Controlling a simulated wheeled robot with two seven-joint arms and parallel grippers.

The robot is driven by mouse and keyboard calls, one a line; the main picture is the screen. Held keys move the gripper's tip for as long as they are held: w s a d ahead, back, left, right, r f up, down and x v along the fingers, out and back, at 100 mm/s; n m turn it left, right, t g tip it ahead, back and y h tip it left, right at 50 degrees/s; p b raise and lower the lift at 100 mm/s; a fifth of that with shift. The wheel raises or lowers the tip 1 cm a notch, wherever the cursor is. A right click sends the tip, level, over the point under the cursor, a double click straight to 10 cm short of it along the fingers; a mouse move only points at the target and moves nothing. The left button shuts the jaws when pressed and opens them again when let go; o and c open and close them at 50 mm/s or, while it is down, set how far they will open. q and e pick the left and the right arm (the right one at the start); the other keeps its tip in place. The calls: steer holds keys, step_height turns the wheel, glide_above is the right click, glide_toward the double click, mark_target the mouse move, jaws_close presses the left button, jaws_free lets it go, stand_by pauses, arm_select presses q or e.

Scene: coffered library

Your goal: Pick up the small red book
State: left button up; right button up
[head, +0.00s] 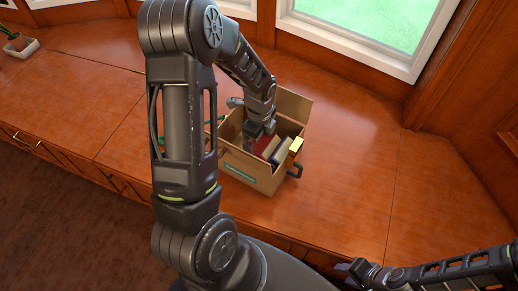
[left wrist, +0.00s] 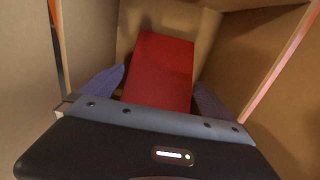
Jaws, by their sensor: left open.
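The small red book (left wrist: 160,68) stands inside an open cardboard box (head: 240,167), and a sliver of it (head: 268,147) shows in the head view. My left gripper (head: 263,130) reaches down into the box from above. In the left wrist view its two open fingers (left wrist: 160,90) lie on either side of the book. Whether either finger touches the book I cannot tell. The book's near end is hidden behind the gripper body. My right arm is at the lower right, and its gripper (head: 365,272) is small and unclear.
The box stands on a wooden counter (head: 345,150) below a window. A dark handle-like thing (head: 294,172) sticks out at right. A potted plant (head: 20,44) stands far left.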

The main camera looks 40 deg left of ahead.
mark_target(259, 146)
arm_select(q)
steer(key=shift+a+f, duration=0.1)
steer(key=shift+f, duration=2.55)
steer(key=c, duration=1.5)
steer(key=shift+o, duration=0.2)
steer(key=shift+r, duration=0.15)
step_height(259, 146, up, 10)
steer(key=shift+f+p, duration=0.1)
steer(key=shift+p, duration=0.2)
